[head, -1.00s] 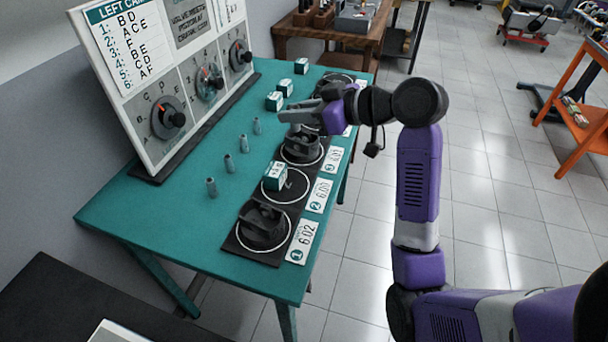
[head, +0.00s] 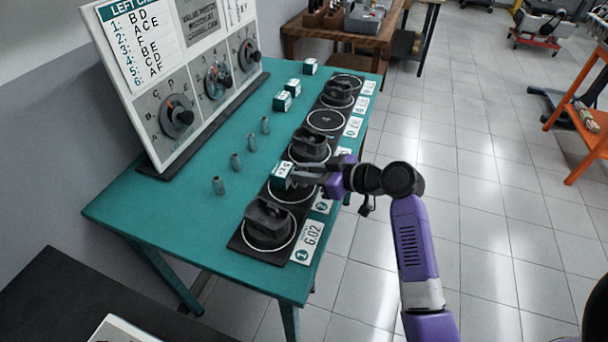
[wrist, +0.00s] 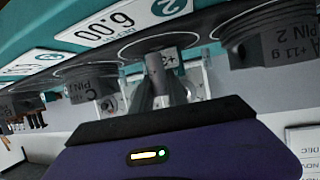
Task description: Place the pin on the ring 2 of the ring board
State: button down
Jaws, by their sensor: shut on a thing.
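My gripper (head: 296,175) is over ring 2 (head: 290,192) of the dark ring board (head: 240,243). In the wrist view my gripper (wrist: 165,92) is shut on a short grey cylindrical pin (wrist: 155,66), held close to the ring. In the head view the held pin cannot be made out. A small white and green block (head: 281,170) is at ring 2, directly by my fingertips and partly hidden by them; whether they touch cannot be told. The block shows behind the pin in the wrist view (wrist: 190,74). The ring 2 label (wrist: 125,27) reads 6.00.
Dark pistons stand on ring 1 (head: 269,220), ring 3 (head: 310,143) and farther back (head: 337,94). Ring 4 (head: 326,119) is bare. Several grey pins (head: 235,161) stand in a row left of the board. Small blocks (head: 282,101) and the dial panel (head: 190,95) are beyond.

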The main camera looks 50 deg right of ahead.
jog(key=shift+f, duration=0.5)
jog(key=shift+f, duration=0.25)
jog(key=c, duration=1.6)
grip_release()
jog(key=shift+r, duration=0.1)
jog(key=shift+r, duration=0.15)
jog(key=b+v, duration=0.1)
jog(key=v, duration=1.1)
